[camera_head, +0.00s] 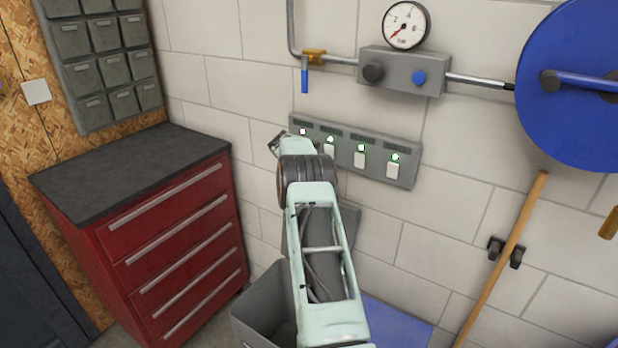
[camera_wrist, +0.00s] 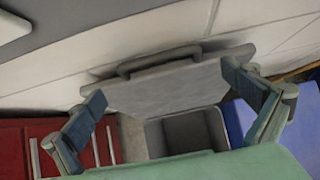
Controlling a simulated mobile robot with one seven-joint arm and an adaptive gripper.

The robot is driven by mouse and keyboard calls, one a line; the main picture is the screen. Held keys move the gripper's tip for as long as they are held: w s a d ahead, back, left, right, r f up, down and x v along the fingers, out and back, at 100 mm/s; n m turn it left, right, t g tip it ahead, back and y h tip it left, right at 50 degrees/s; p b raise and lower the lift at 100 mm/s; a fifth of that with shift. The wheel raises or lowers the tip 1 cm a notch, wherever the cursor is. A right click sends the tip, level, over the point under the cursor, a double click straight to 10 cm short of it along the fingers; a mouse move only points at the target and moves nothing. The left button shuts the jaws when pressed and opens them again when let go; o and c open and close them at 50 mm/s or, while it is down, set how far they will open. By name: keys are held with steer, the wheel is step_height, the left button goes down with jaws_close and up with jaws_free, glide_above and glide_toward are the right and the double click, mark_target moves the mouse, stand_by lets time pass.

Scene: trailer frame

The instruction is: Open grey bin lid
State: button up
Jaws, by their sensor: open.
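The grey bin (camera_head: 262,312) stands on the floor against the wall, right of the red cabinet, partly hidden behind my arm. Its open top and inside show in the wrist view (camera_wrist: 185,132). The grey lid (camera_wrist: 165,88) stands raised at the wall side of the bin, with its handle (camera_wrist: 158,62) along the upper edge. Part of the lid also shows right of my arm in the head view (camera_head: 367,232). My gripper (camera_wrist: 165,87) is open, with its fingers apart on either side of the lid in the picture. Contact cannot be told. The fingers are not clear in the head view.
A red drawer cabinet (camera_head: 175,245) stands left of the bin. A grey switch panel (camera_head: 352,152) with green lights is on the wall above. A blue surface (camera_head: 395,325) lies right of the bin. A wooden handle (camera_head: 505,255) leans at the wall.

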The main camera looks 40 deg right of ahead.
steer(key=v, duration=0.6)
steer(key=shift+s+a+r, duration=0.15)
steer(key=shift+a+r, duration=0.05)
steer(key=shift+r, duration=0.15)
steer(key=shift+a, duration=0.1)
